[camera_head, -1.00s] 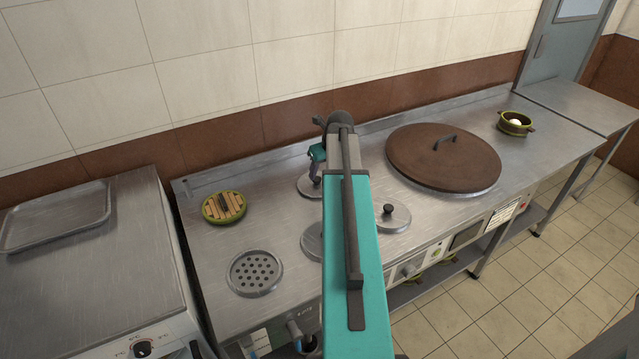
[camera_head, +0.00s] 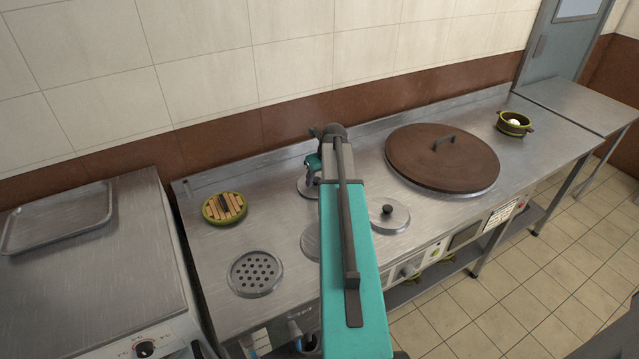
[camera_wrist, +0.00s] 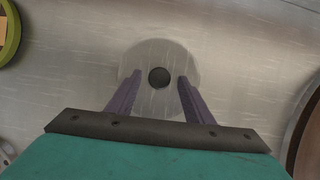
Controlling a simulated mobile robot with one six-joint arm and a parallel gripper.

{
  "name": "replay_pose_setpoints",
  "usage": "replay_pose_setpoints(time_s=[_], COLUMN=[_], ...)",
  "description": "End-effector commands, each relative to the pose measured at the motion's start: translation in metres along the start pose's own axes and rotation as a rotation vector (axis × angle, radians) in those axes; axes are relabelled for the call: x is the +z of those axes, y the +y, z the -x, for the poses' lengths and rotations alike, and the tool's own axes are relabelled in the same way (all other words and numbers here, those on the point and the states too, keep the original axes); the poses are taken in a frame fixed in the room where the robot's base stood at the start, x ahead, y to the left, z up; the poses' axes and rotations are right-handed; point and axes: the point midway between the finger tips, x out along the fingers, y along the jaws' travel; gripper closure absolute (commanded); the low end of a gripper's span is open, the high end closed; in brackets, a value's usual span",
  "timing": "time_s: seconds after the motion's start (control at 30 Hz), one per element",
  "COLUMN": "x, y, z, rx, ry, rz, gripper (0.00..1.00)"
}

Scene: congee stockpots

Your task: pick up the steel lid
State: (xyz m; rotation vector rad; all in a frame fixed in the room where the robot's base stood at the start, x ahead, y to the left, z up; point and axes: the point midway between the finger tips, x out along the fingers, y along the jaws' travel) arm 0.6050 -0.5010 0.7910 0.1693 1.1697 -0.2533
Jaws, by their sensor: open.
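A round steel lid with a dark knob (camera_wrist: 159,77) lies on the counter below my gripper (camera_wrist: 160,80). In the wrist view the knob appears between the two purple fingertips, which are apart and hold nothing. I cannot tell how far above the knob they are. In the head view my gripper (camera_head: 313,168) is small and partly behind my arm, over this lid (camera_head: 303,190), which is also partly hidden. A second steel lid with a dark knob (camera_head: 389,219) lies to the right of my arm.
A large brown lid (camera_head: 425,165) covers much of the counter's right side. A green-rimmed round item with slats (camera_head: 224,208) stands at left, a perforated disc (camera_head: 255,273) in front of it. A green pot (camera_head: 514,124) stands at far right. A tiled wall borders the back.

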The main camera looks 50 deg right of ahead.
Motion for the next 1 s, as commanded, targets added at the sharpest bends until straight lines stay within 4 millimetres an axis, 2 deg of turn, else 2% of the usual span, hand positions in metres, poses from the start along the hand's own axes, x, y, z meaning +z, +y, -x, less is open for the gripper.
replay_pose_setpoints(time_s=[0.57,0.83,1.0], x=[0.0003,0.0004,0.0006], y=[0.0009,0.0011,0.0012], z=[-0.0009,-0.0008,-0.0007], rx=[0.0,0.001,0.0], ry=[0.0,0.0,0.0], rz=[0.001,0.002,0.002], gripper=[0.53,0.98,0.98])
